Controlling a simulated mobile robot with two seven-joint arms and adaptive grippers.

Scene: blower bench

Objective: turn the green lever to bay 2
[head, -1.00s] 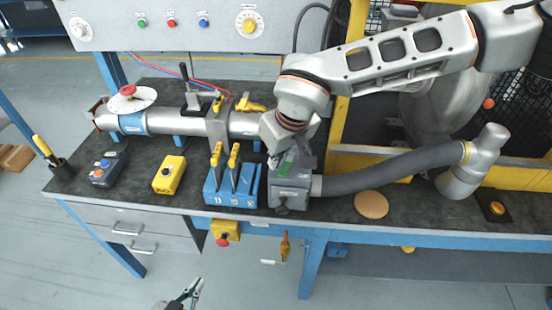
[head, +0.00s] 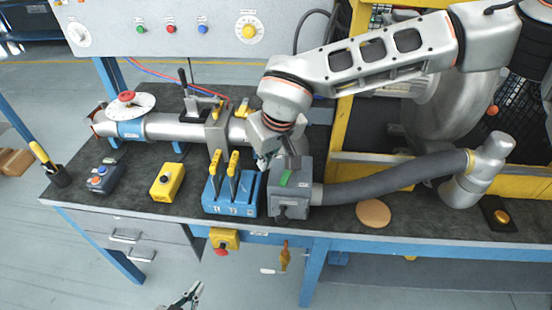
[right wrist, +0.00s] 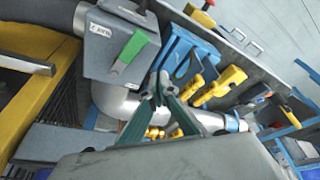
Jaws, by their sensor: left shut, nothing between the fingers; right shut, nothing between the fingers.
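The green lever (head: 286,178) is on the top of a grey box (head: 291,202) with a hose at its right side. The right wrist view also shows the lever (right wrist: 130,50) and the box (right wrist: 100,38), with a small label too small to read. I cannot make out a bay 2 mark. My right gripper (head: 262,162) is shut and empty, just left of the box; its fingertips (right wrist: 160,82) show beside the lever, apparently apart from it. My left gripper (head: 190,293) is shut and empty, low in front of the bench.
A blue holder (head: 216,204) with yellow-handled tools stands close left of the box. A yellow button box (head: 168,182) and a tan disc (head: 373,213) lie on the bench. A steel pipe (head: 180,127) runs behind.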

